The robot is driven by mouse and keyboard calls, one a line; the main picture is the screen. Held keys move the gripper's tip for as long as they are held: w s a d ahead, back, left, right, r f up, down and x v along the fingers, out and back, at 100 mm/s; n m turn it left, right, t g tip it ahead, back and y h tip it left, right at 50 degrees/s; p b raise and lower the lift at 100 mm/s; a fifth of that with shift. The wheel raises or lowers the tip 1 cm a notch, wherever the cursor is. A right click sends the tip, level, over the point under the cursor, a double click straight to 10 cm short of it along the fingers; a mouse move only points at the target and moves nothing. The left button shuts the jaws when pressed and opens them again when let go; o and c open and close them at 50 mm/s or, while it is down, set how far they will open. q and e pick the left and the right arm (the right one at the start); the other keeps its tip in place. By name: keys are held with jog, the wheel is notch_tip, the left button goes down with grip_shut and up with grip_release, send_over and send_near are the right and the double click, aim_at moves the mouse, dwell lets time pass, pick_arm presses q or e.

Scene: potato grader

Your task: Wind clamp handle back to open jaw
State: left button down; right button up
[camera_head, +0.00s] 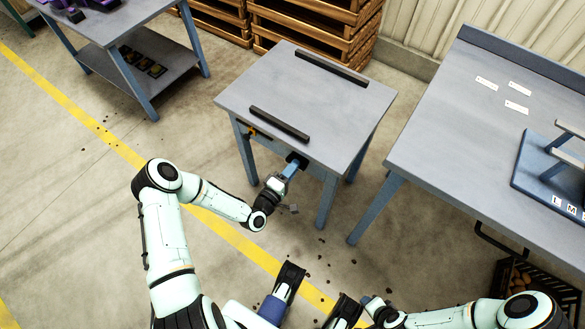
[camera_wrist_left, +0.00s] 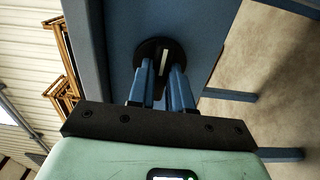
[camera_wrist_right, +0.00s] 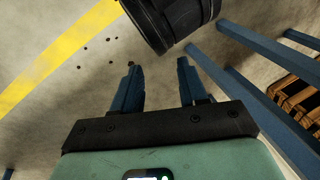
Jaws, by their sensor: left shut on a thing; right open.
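The clamp is on the small grey table (camera_head: 345,105). Two dark parallel jaw bars lie on its top, a far bar (camera_head: 331,68) and a near bar (camera_head: 279,124), with a wide gap between them. The clamp handle (camera_wrist_left: 150,48) is a round black knob with a pale stripe, on the table's blue front side in the left wrist view. My left gripper (camera_head: 291,168) is at that front side, its blue fingers (camera_wrist_left: 163,75) closed about the handle's middle part, which they partly hide. My right gripper (camera_wrist_right: 160,85) is open and empty above the floor.
A large grey bench (camera_head: 440,130) with a blue stand (camera_head: 535,165) is on the right. Another table (camera_head: 110,30) is at upper left. Wooden crates (camera_head: 315,25) stand behind the small table. Dark crumbs lie on the floor by a yellow line (camera_head: 235,240).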

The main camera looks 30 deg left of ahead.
pick_arm(q)
jog(key=shift+d+f, duration=0.1)
jog(key=c, duration=1)
grip_release()
jog(key=shift+c, duration=0.2)
jog(key=s+a+p, duration=0.1)
jog(key=s+p, duration=0.1)
jog(key=s, duration=1.1)
jog(key=shift+s, duration=0.25)
pick_arm(e)
jog(key=s+r, duration=0.1)
jog(key=s+a+r, duration=0.1)
jog(key=shift+s+a+g+y, duration=0.2)
jog(key=shift+s+g+y, duration=0.1)
jog(key=shift+s+g, duration=0.1)
